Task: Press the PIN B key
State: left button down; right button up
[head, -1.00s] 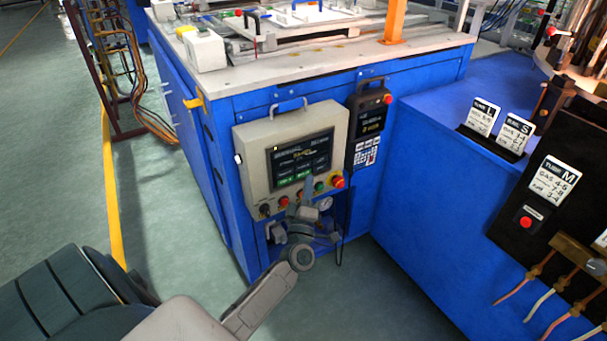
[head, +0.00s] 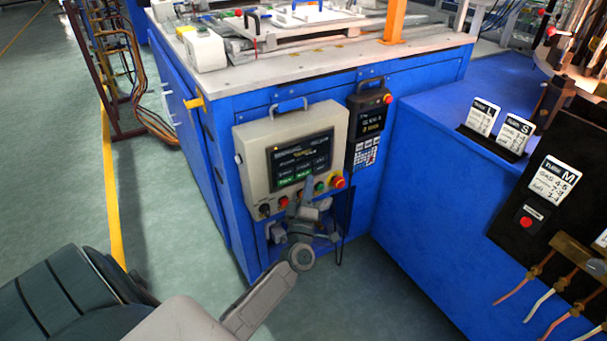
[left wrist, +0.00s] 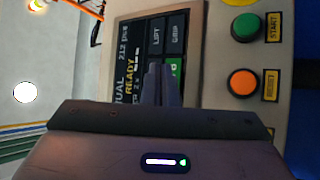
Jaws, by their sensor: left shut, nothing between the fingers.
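The control panel (head: 250,142) is a beige box on the blue cabinet's front, with a dark touchscreen (head: 285,158). Small green keys (head: 287,182) show along the screen's lower edge. No PIN B label is legible. My left gripper (head: 305,186) is shut and empty, its fingers pointing up at the screen's lower edge. In the left wrist view, the shut fingertips (left wrist: 159,72) overlap the sideways screen (left wrist: 134,50) and partly cover a green key (left wrist: 174,70). I cannot tell whether they touch it. My right gripper is not in view.
Below the screen are a green START button (left wrist: 247,26), an orange RESET button (left wrist: 243,82) and a red stop knob (head: 338,182). A handheld pendant (head: 367,125) hangs to the right. Blue housing (head: 430,180) stands further right. Open floor (head: 160,210) lies left.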

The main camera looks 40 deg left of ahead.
pick_arm(q)
jog(key=shift+w+a, duration=0.2)
jog(key=shift+a, duration=0.2)
dwell(0.5)
jog(key=shift+w+a, duration=0.1)
jog(key=shift+a, duration=0.2)
dwell(0.5)
jog(key=shift+d+p, duration=0.1)
jog(key=shift+p, duration=0.2)
jog(key=shift+s+d, duration=0.25)
jog(key=shift+d, duration=0.35)
